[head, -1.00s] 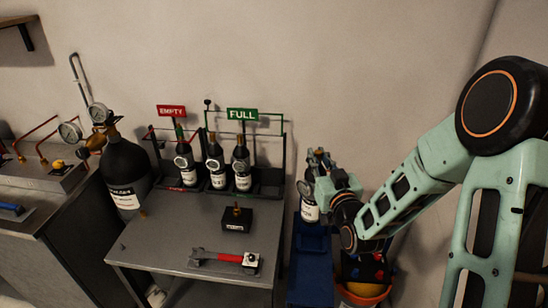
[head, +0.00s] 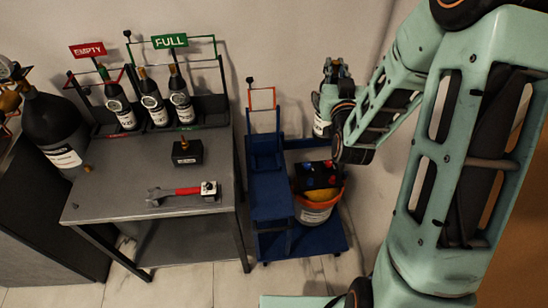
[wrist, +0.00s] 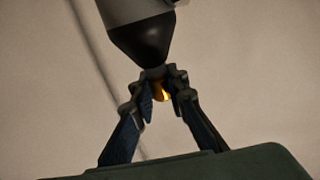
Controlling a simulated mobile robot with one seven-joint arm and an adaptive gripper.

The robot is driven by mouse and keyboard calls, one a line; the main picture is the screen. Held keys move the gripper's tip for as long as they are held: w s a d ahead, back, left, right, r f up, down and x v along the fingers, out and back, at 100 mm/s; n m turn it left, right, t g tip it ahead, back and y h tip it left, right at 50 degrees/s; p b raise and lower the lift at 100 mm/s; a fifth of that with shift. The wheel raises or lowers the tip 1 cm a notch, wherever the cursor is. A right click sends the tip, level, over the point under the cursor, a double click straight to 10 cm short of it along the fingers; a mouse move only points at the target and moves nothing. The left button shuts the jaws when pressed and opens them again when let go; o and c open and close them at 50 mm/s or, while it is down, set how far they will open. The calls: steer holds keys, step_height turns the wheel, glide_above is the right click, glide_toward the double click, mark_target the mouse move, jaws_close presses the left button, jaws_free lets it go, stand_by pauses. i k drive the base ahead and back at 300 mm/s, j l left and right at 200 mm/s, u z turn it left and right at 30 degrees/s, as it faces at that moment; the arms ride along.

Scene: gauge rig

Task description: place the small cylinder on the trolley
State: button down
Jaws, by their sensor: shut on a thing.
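The cylinder is in the air, partly hidden by my arm in the head view. The blue trolley (head: 270,202) stands on the floor right of the table.
The grey table (head: 120,195) carries a red-handled wrench (head: 178,191), a small black block (head: 187,153) and a rack with three small cylinders. A large black cylinder (head: 52,130) stands left.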

mark_target(266, 163)
steer(key=j+z, duration=0.1)
steer(key=z, duration=0.25)
steer(key=j+z, duration=0.1)
steer(key=z, duration=0.25)
steer(key=j+z, duration=0.2)
steer(key=k+j+z, duration=0.3)
steer(key=j, duration=0.25)
steer(key=k+j+z, duration=0.1)
steer(key=j, duration=0.2)
steer(key=k+j+z, duration=0.1)
steer(key=j, duration=0.2)
steer(key=k+j, duration=0.2)
steer(key=j, duration=0.15)
steer(key=k+j, duration=0.2)
steer(key=j+z, duration=0.05)
steer(key=j, duration=0.05)
